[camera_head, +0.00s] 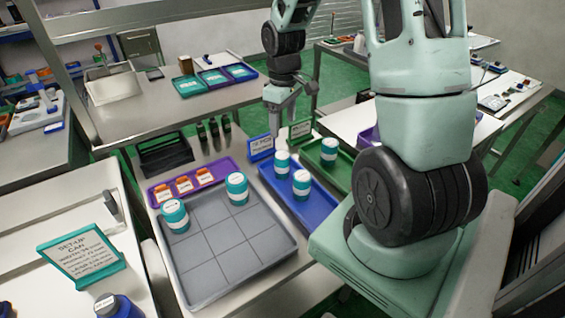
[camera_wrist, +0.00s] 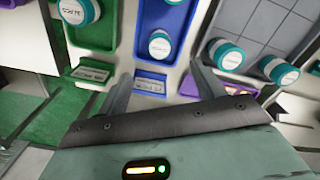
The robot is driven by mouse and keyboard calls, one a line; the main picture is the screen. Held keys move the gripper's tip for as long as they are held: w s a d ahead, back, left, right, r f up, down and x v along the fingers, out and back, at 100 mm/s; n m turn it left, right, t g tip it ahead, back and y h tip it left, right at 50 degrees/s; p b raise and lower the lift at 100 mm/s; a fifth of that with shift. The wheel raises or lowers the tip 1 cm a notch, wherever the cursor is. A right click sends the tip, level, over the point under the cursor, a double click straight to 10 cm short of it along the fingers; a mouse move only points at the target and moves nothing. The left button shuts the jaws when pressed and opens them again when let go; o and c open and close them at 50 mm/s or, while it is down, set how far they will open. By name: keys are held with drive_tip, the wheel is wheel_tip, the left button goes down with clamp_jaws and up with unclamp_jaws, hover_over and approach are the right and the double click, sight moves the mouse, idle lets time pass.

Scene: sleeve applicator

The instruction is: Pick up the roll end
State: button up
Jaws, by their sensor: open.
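Nothing in view is plainly labelled as the roll end, and I cannot tell which piece it is. White cylinders with teal bands, which may be rolls, stand in several places. Two stand on the grey gridded tray (camera_head: 232,250), at its left corner (camera_head: 174,216) and far edge (camera_head: 237,188). Two (camera_head: 282,162) (camera_head: 302,184) stand in the blue tray (camera_head: 318,213), and one (camera_head: 329,150) in the green tray (camera_head: 340,176). My gripper (camera_head: 281,128) is open and empty above the far end of the blue tray. The wrist view shows its spread fingers (camera_wrist: 163,75) around a blue sign.
A purple tray (camera_head: 222,167) holds several orange labelled pieces. Blue (camera_head: 260,147) and green (camera_head: 300,130) signs stand behind the trays, below my gripper. Dark bottles (camera_head: 213,128) and a black bin (camera_head: 165,155) are farther left. A teal-framed card (camera_head: 80,252) stands at front left.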

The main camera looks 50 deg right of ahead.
sight(282, 156)
wheel_tip(282, 156, down, 10)
drive_tip(key=shift+a+f+p, duration=0.15)
drive_tip(key=shift+f+p, duration=0.1)
drive_tip(key=shift+p, duration=0.4)
drive_tip(key=shift+w+d+f+p, duration=0.15)
drive_tip(key=shift+f+p, duration=0.3)
drive_tip(key=shift+f, duration=0.85)
drive_tip(key=shift+w+d+f+p, duration=0.1)
drive_tip(key=shift+f+p, duration=0.35)
drive_tip(key=shift+f, duration=0.85)
drive_tip(key=c, duration=1.1)
